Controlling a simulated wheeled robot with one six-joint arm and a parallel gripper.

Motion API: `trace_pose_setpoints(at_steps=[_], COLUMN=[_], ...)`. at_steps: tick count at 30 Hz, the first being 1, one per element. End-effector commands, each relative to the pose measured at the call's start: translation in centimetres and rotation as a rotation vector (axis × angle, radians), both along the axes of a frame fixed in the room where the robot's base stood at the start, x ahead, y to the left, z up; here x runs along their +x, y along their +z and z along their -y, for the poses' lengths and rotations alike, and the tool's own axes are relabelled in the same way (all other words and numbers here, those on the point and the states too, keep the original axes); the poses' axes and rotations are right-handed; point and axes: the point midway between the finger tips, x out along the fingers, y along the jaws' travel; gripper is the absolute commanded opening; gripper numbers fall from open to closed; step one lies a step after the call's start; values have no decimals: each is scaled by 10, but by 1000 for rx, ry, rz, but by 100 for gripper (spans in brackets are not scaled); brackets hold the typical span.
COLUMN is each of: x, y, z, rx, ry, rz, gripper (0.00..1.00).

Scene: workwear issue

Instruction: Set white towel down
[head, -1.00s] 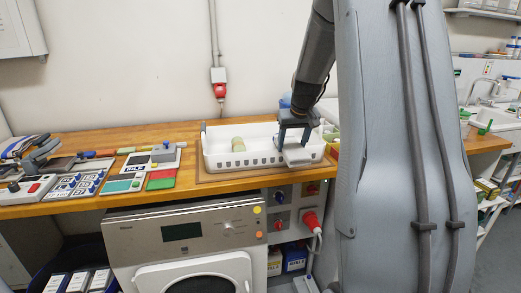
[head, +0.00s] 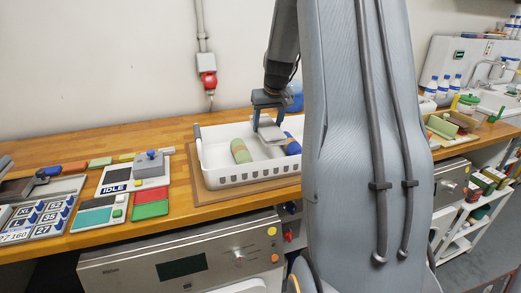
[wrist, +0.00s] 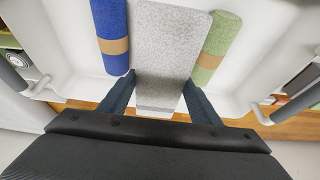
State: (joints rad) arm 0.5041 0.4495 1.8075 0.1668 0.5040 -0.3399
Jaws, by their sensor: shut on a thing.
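The white towel (wrist: 172,45) shows as a pale grey-white folded slab in the wrist view. My gripper (wrist: 158,98) is shut on its near end, one finger on each side. In the head view the towel (head: 270,133) hangs from my gripper (head: 270,108) over the white basket (head: 225,178). A rolled green towel (wrist: 219,45) with a tan band lies to one side of it, and a rolled blue towel (wrist: 112,35) with a tan band to the other. I cannot tell whether the white towel touches the basket floor.
The basket stands on a brown board (head: 196,192) on the wooden counter (head: 175,133). To its left are a panel marked IDLE (head: 118,187), red and green pads (head: 150,203) and numbered tags (head: 35,222). My arm hides the basket's right end.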

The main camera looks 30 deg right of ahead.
Motion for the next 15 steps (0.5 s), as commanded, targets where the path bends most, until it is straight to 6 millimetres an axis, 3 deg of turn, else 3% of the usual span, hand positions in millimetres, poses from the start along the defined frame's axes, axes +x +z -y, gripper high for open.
trace_pose_setpoints(at_steps=[7, 15], x=[-1, 0], y=[-41, -63], z=[-1, -3], rx=[2, 2], ry=[0, 4], rz=[-4, -4], gripper=[35, 35])
